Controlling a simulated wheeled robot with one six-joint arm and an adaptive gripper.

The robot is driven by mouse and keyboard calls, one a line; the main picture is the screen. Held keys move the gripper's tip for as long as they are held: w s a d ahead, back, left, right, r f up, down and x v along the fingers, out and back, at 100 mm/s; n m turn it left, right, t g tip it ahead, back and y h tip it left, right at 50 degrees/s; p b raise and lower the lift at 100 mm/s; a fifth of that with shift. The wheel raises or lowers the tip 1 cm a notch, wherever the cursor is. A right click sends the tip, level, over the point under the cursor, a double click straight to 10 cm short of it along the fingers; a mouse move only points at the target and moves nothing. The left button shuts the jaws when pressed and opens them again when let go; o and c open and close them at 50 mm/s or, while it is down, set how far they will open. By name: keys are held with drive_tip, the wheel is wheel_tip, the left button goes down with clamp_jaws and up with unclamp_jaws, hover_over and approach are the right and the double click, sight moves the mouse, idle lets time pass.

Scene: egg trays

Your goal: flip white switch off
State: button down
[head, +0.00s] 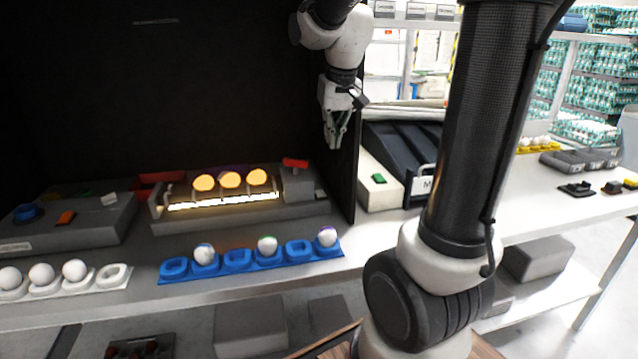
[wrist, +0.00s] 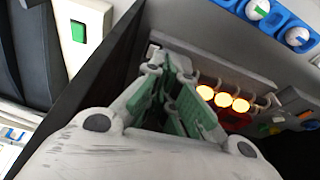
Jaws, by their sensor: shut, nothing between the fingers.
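A small white switch (head: 109,199) sits on the grey control box (head: 75,228) at the left in the head view. It is small there, and I cannot tell its position. A pale switch-like piece (head: 320,195) sits at the right end of the lit fixture; a whitish piece (wrist: 153,50) just beyond my fingers in the wrist view may be the same one. My gripper (head: 337,143) is shut and empty, pointing down above the right end of the fixture, near the dark panel. Its green-padded fingers show in the wrist view (wrist: 178,68). I see no clear contact with a switch.
The fixture holds three glowing eggs (head: 230,180) and a red part (head: 295,163). A blue egg tray (head: 238,262) and a white one (head: 112,277) lie in front. The dark side panel (head: 350,165) stands close right of my gripper; beyond it is a green-button box (head: 380,195).

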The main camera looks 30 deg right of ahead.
drive_tip(key=m, duration=0.1)
hover_over(320, 192)
drive_tip(key=s, duration=0.3)
wheel_tip(320, 192, down, 4)
drive_tip(key=f, duration=0.1)
drive_tip(key=shift+g, duration=0.4)
drive_tip(key=x, duration=1.2)
drive_tip(key=shift+a+f, duration=0.3)
drive_tip(key=shift+a, duration=0.05)
drive_tip(key=shift+s+f, duration=0.1)
drive_tip(key=shift+f, duration=0.4)
